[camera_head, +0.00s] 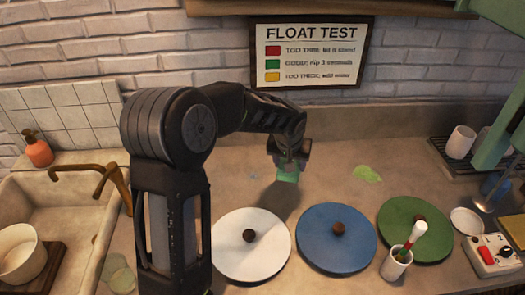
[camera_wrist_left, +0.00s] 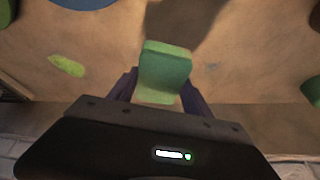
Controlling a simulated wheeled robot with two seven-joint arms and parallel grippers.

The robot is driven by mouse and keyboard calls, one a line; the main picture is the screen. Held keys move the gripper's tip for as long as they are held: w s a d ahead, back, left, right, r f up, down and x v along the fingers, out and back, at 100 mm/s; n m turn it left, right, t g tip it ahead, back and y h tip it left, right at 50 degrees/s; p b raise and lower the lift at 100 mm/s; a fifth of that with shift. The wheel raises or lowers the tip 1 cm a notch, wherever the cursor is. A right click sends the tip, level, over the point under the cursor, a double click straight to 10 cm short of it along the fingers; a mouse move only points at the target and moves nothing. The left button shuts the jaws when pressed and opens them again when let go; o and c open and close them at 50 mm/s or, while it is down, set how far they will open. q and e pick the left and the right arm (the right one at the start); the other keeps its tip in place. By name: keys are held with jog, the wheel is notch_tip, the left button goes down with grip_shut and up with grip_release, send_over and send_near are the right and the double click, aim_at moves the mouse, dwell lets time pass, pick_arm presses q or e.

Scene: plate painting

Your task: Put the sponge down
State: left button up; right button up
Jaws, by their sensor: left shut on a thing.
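A green sponge (camera_head: 287,174) is held by my left gripper (camera_head: 290,160) over the back part of the counter, behind the white and blue plates. In the left wrist view the sponge (camera_wrist_left: 165,72) sits between the two fingers of my left gripper (camera_wrist_left: 160,85), which is shut on it. A shadow falls on the counter near the sponge, and the sponge looks a little above the surface. My right gripper is not in view.
A white plate (camera_head: 265,262), a blue plate (camera_head: 325,255) and a green plate (camera_head: 400,212) line the front. A cup with a brush (camera_head: 397,265) stands before the green plate. A green smear (camera_head: 367,174) lies right of the sponge. A sink (camera_head: 60,203) is left.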

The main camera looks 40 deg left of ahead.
pick_arm(q)
jog(key=s+d+m+h, duration=0.1)
jog(key=s+d+m, duration=0.3)
jog(key=d, duration=0.9)
jog(key=shift+s+d+r+h, duration=0.15)
jog(key=shift+s+d+h, duration=0.15)
jog(key=shift+s+d, duration=0.1)
